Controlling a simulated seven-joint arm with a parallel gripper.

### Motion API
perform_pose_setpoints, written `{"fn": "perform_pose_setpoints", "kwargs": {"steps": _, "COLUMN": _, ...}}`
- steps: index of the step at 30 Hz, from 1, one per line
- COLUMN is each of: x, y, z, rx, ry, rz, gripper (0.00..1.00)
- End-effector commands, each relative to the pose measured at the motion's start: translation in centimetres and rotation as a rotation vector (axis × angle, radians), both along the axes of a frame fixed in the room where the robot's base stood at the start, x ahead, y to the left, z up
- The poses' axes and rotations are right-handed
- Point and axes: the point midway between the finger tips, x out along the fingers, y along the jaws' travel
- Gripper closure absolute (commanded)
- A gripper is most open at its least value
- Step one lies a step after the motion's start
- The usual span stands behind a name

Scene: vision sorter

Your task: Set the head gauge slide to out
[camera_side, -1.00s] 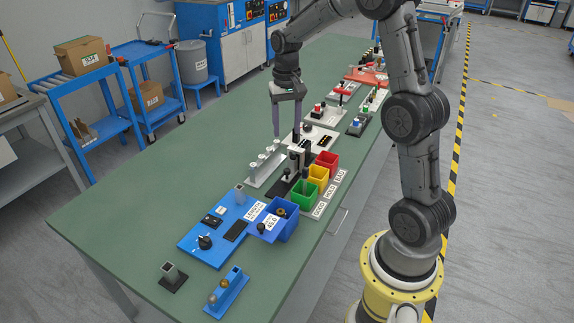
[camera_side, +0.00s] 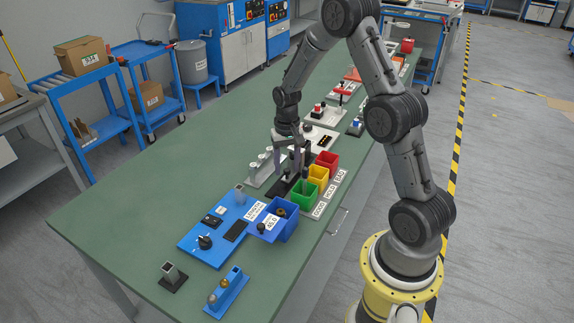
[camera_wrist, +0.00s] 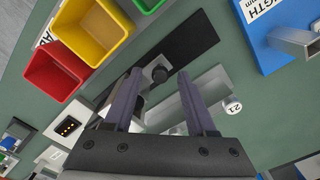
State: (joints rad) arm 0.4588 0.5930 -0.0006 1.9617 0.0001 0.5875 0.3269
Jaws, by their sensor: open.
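The head gauge, seemingly the dark upright fixture on a black base plate (camera_wrist: 192,46), stands beside the coloured bins. The fingers are open and apart, with no clear contact visible. In the side view my gripper (camera_side: 291,160) is down at the fixture and hides most of it. I cannot tell the slide's position.
Green (camera_side: 305,192), yellow (camera_side: 318,174) and red bins (camera_side: 327,160) stand close on the right. A grey rack with white-topped pieces (camera_side: 262,166) is close on the left. The blue length station (camera_side: 215,238) lies nearer the camera. The table's left side is clear.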

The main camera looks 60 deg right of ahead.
Motion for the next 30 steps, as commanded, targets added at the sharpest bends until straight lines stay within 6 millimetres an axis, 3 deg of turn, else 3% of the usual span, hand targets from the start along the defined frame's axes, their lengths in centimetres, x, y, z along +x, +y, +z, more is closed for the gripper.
{"fn": "perform_pose_setpoints", "kwargs": {"steps": 7, "x": -0.01, "y": 0.01, "z": -0.06, "rx": 0.000, "ry": 0.000, "rz": 0.000, "gripper": 0.43}}
{"fn": "perform_pose_setpoints", "kwargs": {"steps": 15, "x": 0.00, "y": 0.00, "z": -0.02, "rx": 0.000, "ry": 0.000, "rz": 0.000, "gripper": 0.92}}
{"fn": "perform_pose_setpoints", "kwargs": {"steps": 17, "x": 0.00, "y": 0.00, "z": -0.02, "rx": 0.000, "ry": 0.000, "rz": 0.000, "gripper": 1.00}}
{"fn": "perform_pose_setpoints", "kwargs": {"steps": 30, "x": -0.01, "y": -0.01, "z": 0.02, "rx": 0.000, "ry": 0.000, "rz": 0.000, "gripper": 1.00}}
